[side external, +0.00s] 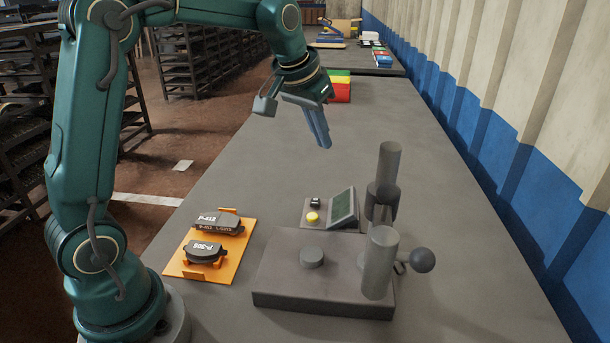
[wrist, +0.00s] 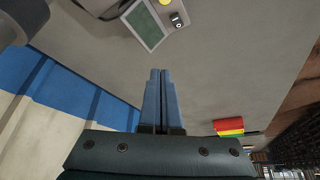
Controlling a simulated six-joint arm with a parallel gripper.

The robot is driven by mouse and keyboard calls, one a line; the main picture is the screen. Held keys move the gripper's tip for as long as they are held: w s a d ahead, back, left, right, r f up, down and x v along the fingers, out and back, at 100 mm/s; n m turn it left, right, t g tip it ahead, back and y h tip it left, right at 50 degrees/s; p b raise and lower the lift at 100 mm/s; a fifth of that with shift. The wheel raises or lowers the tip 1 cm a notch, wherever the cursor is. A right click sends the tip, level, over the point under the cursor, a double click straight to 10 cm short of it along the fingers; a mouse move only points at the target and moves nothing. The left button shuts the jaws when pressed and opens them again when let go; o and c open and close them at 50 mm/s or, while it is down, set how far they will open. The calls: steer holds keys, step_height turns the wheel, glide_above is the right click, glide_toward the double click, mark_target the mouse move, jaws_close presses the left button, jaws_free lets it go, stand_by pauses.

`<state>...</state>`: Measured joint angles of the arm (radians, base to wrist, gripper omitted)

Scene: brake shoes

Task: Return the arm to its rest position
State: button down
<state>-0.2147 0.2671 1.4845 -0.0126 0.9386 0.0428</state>
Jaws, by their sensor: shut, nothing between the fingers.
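My gripper (side external: 325,143) hangs above the table, pointing down and tilted, with its blue fingers together and nothing between them. In the wrist view its fingers (wrist: 160,76) also lie side by side, shut and empty. Two dark brake shoes, labelled P-412 (side external: 206,223) and P-305 (side external: 207,252), sit on an orange tray (side external: 233,263) on the table near my base. The gripper is well apart from the tray and the shoes, up and to the right of them in the side view.
A grey fixture (side external: 285,275) with upright cylinders and a ball-ended lever stands at the front right. Behind it is a display (side external: 343,205) with a yellow button (side external: 313,217). Coloured bins (side external: 340,88) stand farther back. A corrugated wall (side external: 520,130) runs along the right. The middle tabletop is clear.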

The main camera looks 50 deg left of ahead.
steer(key=s+d+r+m+t, duration=0.1)
steer(key=s+d, duration=0.3)
steer(key=s, duration=0.4)
steer(key=s+d+r+m, duration=0.1)
steer(key=s+d, duration=0.2)
steer(key=s, duration=0.6)
steer(key=s+f+h, duration=0.1)
steer(key=s+f, duration=0.3)
steer(key=shift+s+d+f+g, duration=0.15)
steer(key=shift+d+f+g, duration=0.15)
steer(key=shift+d+f, duration=0.1)
